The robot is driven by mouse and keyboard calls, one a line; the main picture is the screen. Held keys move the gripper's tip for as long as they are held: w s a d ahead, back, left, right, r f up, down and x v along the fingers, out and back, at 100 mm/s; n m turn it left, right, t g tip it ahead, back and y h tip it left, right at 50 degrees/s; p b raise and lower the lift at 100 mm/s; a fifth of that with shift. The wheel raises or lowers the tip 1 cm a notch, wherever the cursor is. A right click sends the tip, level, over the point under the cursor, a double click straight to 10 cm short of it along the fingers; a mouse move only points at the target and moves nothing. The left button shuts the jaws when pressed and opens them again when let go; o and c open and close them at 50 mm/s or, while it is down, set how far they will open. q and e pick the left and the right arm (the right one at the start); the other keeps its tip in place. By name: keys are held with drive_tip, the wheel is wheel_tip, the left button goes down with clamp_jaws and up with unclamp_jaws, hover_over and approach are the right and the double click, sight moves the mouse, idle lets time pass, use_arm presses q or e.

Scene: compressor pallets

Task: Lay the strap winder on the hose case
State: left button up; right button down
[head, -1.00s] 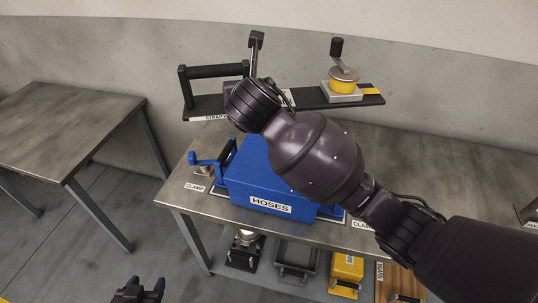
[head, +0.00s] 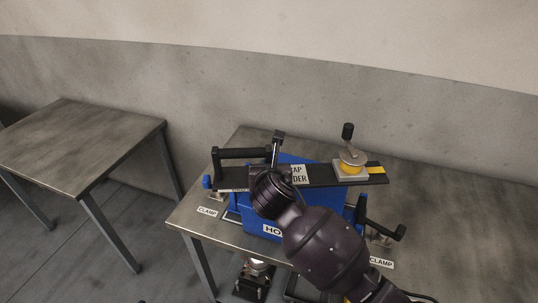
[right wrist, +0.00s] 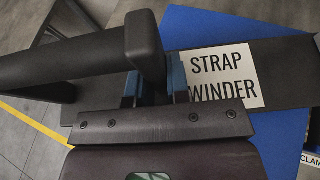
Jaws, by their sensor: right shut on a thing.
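The strap winder (head: 318,174) is a long black plate with a bar handle at its left end and a crank over a yellow strap spool (head: 351,167) at its right end. My right gripper (head: 274,168) is shut on the winder's handle. The right wrist view shows its blue fingertips around a black part beside the STRAP WINDER label (right wrist: 224,78). The blue hose case (head: 325,196) stands on the table below the plate, partly hidden by the plate and my arm. The plate lies across above the case; I cannot tell whether they touch. My left gripper is out of view.
A clamp with a black handle (head: 387,232) is at the case's right side, near a CLAMP label (head: 381,262). Another CLAMP label (head: 207,212) is at the left. An empty table (head: 85,145) stands at the left. A wall is behind.

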drive_tip(key=shift+f+b, duration=0.4)
drive_tip(key=shift+f, duration=2.1)
drive_tip(key=c, duration=1.5)
unclamp_jaws()
drive_tip(key=shift+f, duration=0.25)
drive_tip(key=o, duration=0.4)
